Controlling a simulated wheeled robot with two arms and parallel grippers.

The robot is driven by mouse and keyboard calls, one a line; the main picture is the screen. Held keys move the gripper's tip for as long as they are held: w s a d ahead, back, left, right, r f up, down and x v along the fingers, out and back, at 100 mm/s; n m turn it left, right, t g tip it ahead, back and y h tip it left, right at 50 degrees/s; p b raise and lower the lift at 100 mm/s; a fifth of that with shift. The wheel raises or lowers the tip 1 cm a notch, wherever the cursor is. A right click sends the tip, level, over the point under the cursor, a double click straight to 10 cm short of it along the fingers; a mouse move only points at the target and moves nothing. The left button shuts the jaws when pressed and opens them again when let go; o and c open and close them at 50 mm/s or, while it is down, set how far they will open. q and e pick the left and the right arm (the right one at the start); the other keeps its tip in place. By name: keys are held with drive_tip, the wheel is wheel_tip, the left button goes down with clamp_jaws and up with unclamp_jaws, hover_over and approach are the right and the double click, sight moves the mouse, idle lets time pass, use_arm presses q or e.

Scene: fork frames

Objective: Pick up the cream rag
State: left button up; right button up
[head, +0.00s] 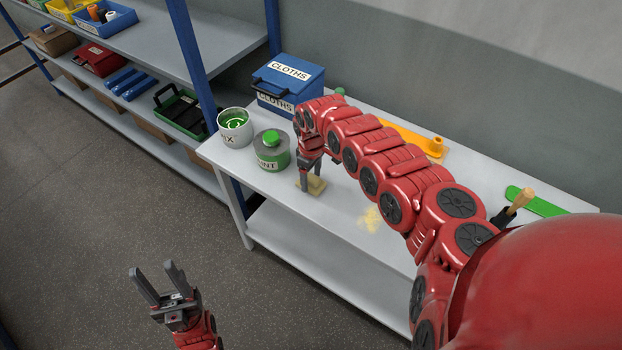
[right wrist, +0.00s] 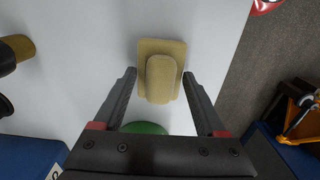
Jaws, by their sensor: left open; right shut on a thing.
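My left gripper (head: 158,278) is open and empty, over the floor in front of the table.
On the grey table (head: 275,222) stand a green-lidded paint can (head: 271,158), an open can of green (head: 235,130) and a blue cloths box (head: 288,80). A yellow patch (head: 371,218) and a green strip (head: 535,203) lie further right. Shelves (head: 190,45) stand at the left.

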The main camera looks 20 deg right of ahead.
sight(310, 178)
drive_tip(key=shift+r+b, duration=0.3)
drive_tip(key=shift+r, duration=0.2)
drive_tip(key=shift+s+a+r+b, duration=0.15)
drive_tip(key=shift+r+b, duration=0.1)
drive_tip(key=shift+r, duration=0.35)
drive_tip(key=shift+s+a+r+b, duration=0.1)
drive_tip(key=shift+r+b, duration=0.15)
drive_tip(key=shift+r, duration=0.3)
drive_tip(key=s+a, duration=0.1)
drive_tip(key=a, duration=0.1)
drive_tip(key=s+a, duration=0.2)
drive_tip(key=shift+r+b, duration=0.2)
drive_tip(key=shift+b, duration=0.1)
drive_tip(key=s+a+r+p, duration=0.1)
drive_tip(key=s+a+p, duration=0.4)
drive_tip(key=a, duration=0.3)
drive_tip(key=shift+s+a+p, duration=0.35)
drive_tip(key=shift+p, duration=0.4)
drive_tip(key=o, duration=0.8)
drive_tip(key=c, duration=1.1)
